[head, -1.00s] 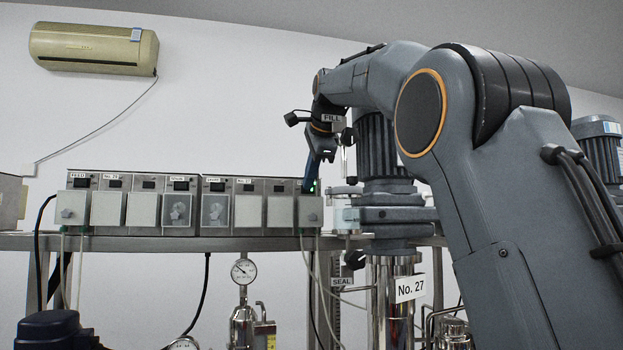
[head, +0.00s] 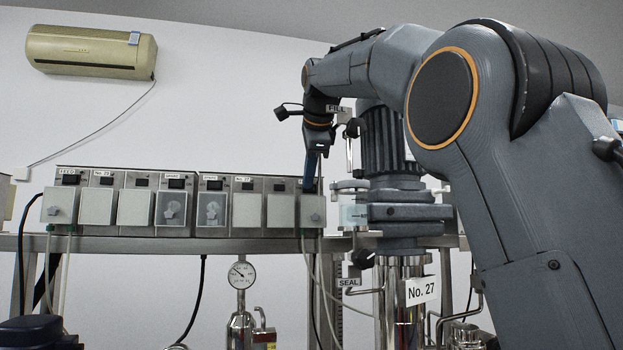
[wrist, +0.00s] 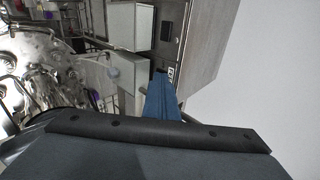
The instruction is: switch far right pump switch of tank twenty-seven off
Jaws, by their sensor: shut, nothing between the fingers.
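The right-hand bank of switch boxes (head: 277,232) stands on a shelf, with a "No. 27" label on its upper face. Its far-right box (head: 313,210) has a pale cover on its lower front. My gripper (head: 309,178) is shut and empty, its blue fingers pointing down in front of that box's upper part, where the switch is. The fingers hide most of the switch, so I cannot tell its position. No green light shows there. In the wrist view the blue fingers (wrist: 160,95) reach a box face; contact is unclear.
A similar bank (head: 108,233) stands to the left. The steel tank labelled "No. 27" (head: 421,291) and its grey motor (head: 387,140) stand close right of the gripper. Hoses and a gauge (head: 241,275) are below the shelf.

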